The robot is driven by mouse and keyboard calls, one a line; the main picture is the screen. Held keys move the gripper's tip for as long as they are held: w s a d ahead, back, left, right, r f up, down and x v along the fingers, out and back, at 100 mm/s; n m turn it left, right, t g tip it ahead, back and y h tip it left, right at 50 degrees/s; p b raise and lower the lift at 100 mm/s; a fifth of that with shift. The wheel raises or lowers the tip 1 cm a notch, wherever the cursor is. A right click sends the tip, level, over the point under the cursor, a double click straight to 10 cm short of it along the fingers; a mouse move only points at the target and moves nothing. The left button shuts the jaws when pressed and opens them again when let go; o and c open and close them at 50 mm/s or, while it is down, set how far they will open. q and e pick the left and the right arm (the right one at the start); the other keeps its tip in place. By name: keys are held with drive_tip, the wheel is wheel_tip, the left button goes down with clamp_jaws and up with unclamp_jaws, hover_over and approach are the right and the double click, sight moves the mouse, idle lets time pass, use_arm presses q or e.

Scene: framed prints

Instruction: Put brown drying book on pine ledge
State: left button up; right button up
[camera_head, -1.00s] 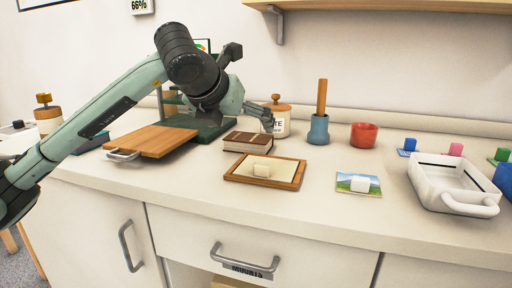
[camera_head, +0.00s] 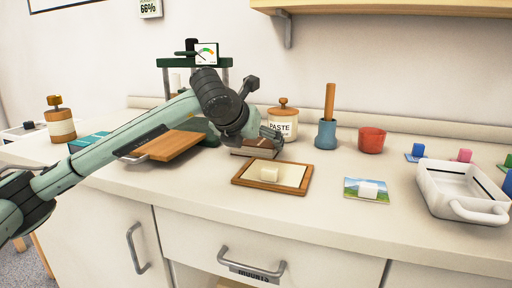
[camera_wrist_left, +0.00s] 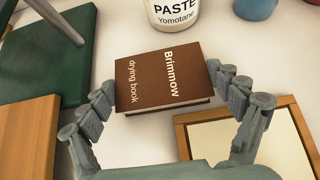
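The brown drying book (camera_wrist_left: 165,82) lies flat on the counter, its cover lettering readable in the left wrist view. In the head view the book (camera_head: 252,152) is partly hidden by my left gripper (camera_head: 268,138). In the left wrist view my left gripper (camera_wrist_left: 168,84) is open, with one finger on each side of the book; small gaps seem to show, but contact is unclear. A pale wooden wall shelf, seemingly the pine ledge (camera_head: 385,12), is at the top right of the head view. My right gripper is not in view.
A wooden frame (camera_head: 241,181) lies just in front of the book. A paste jar (camera_head: 283,124) stands behind it. A green press (camera_head: 168,63) and wooden board (camera_head: 172,146) are left. A blue pot (camera_head: 325,135), red bowl (camera_head: 371,140) and white tray (camera_head: 430,187) are right.

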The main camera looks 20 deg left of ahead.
use_arm(q)
drive_tip(key=shift+r, duration=0.1)
drive_tip(key=c, duration=0.8)
